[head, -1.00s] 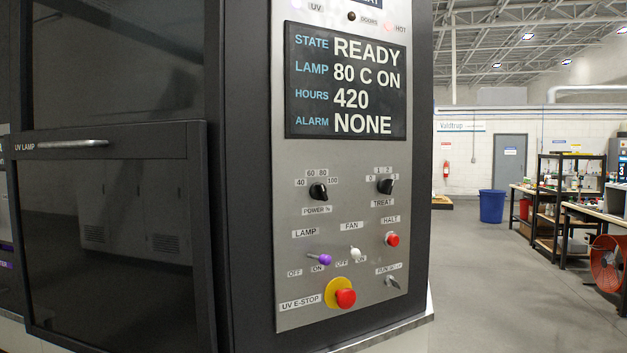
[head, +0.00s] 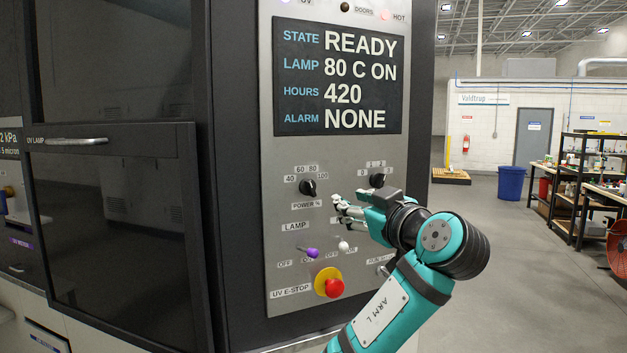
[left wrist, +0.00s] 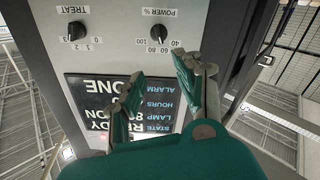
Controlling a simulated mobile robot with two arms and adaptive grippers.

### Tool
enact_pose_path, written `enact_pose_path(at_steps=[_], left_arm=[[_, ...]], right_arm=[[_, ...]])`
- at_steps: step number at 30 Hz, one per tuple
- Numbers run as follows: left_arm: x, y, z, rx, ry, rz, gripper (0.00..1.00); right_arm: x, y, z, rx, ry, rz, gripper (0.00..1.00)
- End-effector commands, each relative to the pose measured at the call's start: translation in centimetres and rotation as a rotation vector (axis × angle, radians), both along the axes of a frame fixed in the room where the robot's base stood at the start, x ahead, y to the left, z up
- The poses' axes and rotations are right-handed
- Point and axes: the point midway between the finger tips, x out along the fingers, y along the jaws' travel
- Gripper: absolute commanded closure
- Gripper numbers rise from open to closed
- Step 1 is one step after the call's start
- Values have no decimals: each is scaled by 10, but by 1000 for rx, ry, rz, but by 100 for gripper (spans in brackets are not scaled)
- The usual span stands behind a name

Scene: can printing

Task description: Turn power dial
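The power dial (head: 308,187) is a black knob on the grey control panel (head: 285,222), with 40, 60, 80 and 100 marked around it. Which mark it points to is too small to tell. In the left wrist view, which is upside down, the power dial (left wrist: 158,32) sits beyond the fingertips. My left gripper (head: 338,208) is in front of the panel, right of and a little below the power dial, apart from it. In the left wrist view its two fingers (left wrist: 158,68) are spread with nothing held between them. My right gripper is not in view.
The treat dial (head: 378,180) is just above my left gripper. Below are the purple lamp switch (head: 312,253), the white fan switch (head: 343,245) and the red UV e-stop (head: 334,288). The display (head: 338,75) reads READY. A dark door with a handle (head: 76,141) is at left.

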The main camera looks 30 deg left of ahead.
Motion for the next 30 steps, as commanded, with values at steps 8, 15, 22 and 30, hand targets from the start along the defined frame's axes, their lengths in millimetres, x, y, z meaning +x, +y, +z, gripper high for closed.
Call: enact_pose_path(at_steps=[8,15,22,30], left_arm=[[19,36,7,0,-2,9,65],[47,82,7,1,1,9,65],[72,121,6,0,0,6,65],[87,145,3,-1,-1,3,65]], right_arm=[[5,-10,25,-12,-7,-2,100],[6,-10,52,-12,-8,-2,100],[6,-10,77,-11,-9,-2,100],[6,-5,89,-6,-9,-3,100]])
